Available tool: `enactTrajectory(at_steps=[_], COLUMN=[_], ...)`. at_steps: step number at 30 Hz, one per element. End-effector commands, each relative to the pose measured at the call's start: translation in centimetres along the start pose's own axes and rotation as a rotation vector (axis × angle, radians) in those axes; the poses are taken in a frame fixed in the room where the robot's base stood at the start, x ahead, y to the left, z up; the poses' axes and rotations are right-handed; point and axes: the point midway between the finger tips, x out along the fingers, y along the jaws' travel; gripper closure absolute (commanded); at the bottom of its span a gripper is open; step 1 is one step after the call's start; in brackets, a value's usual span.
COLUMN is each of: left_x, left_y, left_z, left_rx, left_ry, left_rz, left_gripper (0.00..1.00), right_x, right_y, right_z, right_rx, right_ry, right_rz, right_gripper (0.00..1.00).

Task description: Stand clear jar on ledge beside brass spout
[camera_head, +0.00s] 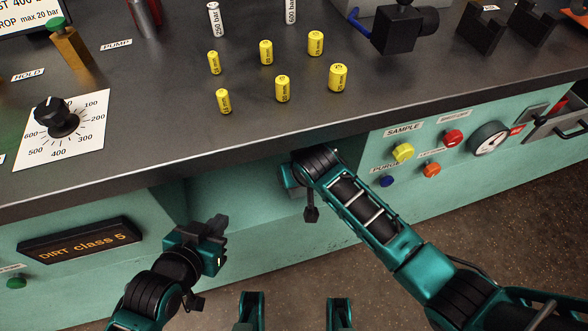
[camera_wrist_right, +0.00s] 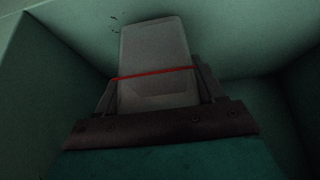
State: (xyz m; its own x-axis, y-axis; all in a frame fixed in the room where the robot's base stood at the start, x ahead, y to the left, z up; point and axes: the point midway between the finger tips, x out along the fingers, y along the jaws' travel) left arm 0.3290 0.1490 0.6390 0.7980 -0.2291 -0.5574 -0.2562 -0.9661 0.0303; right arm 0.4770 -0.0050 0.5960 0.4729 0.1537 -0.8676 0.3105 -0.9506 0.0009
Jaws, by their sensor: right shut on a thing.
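A clear, greyish jar (camera_wrist_right: 155,50) with a thin red line around it shows in the right wrist view. My right gripper (camera_wrist_right: 158,85) is shut on it, one finger on each side. This happens inside a dim green-walled recess. In the head view the counter's front edge hides my right gripper and the jar; only my right wrist shows at the recess. I cannot tell whether the jar touches a surface below. I cannot make out a ledge or a brass spout in the recess. My left gripper (camera_head: 215,232) is empty in front of the green cabinet; its finger gap is unclear.
The dark counter (camera_head: 170,150) overhangs the recess (camera_head: 250,200). On it are several yellow cylinders (camera_head: 282,88), a dial (camera_head: 57,118) and a brass-coloured post with a green cap (camera_head: 70,48). Buttons (camera_head: 403,152) and a gauge (camera_head: 488,138) are right of the recess.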

Motion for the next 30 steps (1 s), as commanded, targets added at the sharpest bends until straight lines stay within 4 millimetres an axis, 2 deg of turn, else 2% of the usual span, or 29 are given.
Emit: enactTrajectory(at_steps=[5, 8, 20, 21, 28, 30], left_x=[0.8, 1.1, 1.1, 1.1, 1.1, 1.1], left_y=[0.1, 0.1, 0.0, 0.0, -0.1, -0.1], left_z=[1.1, 1.6, 1.6, 1.6, 1.6, 1.6], left_rx=[-0.007, -0.008, -0.007, -0.006, 0.0, 0.002], left_ry=[0.002, 0.002, 0.002, 0.002, 0.001, 0.001], left_rz=[-0.001, -0.001, -0.001, -0.001, -0.001, -0.001], left_gripper=[1.0, 1.0, 1.0, 1.0, 1.0, 1.0], right_x=[1.6, 2.7, 2.9, 3.0, 2.9, 2.9], right_y=[0.0, 0.0, 0.0, 0.0, 0.0, 0.0], right_z=[-2.6, -1.6, -1.5, -1.5, -1.5, -1.5], right_rx=[-0.001, -0.001, 0.0, 0.0, 0.0, 0.0], right_ry=[0.004, -0.001, 0.001, 0.001, 0.001, 0.001], right_rz=[0.001, 0.0, 0.0, 0.0, 0.0, 0.0], right_gripper=[0.62, 0.62, 0.62, 0.31, 0.09, 0.07])
